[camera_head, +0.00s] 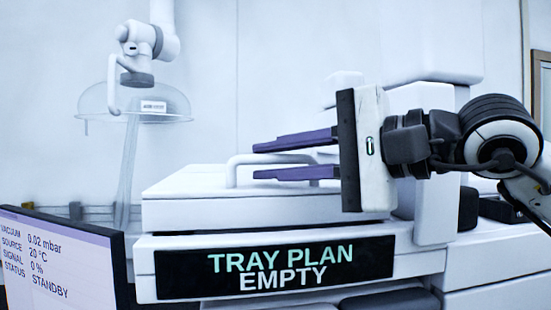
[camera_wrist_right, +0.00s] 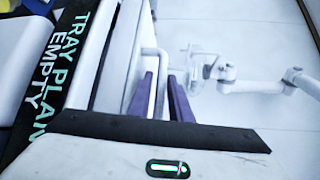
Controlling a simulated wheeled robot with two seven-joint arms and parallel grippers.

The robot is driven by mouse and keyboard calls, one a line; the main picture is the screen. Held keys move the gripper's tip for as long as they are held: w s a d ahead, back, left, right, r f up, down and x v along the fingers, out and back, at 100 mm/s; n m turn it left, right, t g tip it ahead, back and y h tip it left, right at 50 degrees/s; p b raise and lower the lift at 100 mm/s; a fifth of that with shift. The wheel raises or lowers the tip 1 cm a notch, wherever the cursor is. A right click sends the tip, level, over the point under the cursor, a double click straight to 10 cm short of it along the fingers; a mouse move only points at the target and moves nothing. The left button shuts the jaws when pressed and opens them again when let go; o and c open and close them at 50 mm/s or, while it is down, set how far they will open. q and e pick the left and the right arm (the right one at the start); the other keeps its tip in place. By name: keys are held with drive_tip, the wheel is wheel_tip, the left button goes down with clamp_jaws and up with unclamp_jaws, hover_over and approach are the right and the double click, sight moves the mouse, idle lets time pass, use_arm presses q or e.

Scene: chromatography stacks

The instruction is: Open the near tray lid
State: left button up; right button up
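The near tray lid (camera_head: 190,211) is a white flat slab lying level on the white unit with the "TRAY PLAN EMPTY" display (camera_head: 275,268). A white bar handle (camera_head: 233,172) stands on the lid; it also shows in the right wrist view (camera_wrist_right: 151,51). My right gripper (camera_head: 254,160) comes in from the right with its two purple fingers apart. In both views the handle's bar runs between the fingers, with gaps showing beside it. The handle's right end is hidden behind my gripper. My left gripper is in neither view.
A standby status screen (camera_head: 62,262) stands at the front left. Behind it, a clear dome (camera_head: 95,100) hangs under a white jointed arm (camera_head: 150,40). Taller white equipment (camera_head: 430,45) stands behind my right gripper. The space above the lid's left part looks free.

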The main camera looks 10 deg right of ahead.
sight(270, 182)
clamp_jaws()
drive_tip(key=shift+w+r+p, duration=0.15)
drive_tip(key=shift+r+p, duration=0.25)
drive_tip(key=shift+r, duration=0.4)
drive_tip(key=w+r+p, duration=0.5)
drive_tip(key=r+p, duration=0.1)
drive_tip(key=r, duration=0.2)
drive_tip(key=shift+w+m+g+h, duration=0.3)
drive_tip(key=shift+m+g+h, duration=0.1)
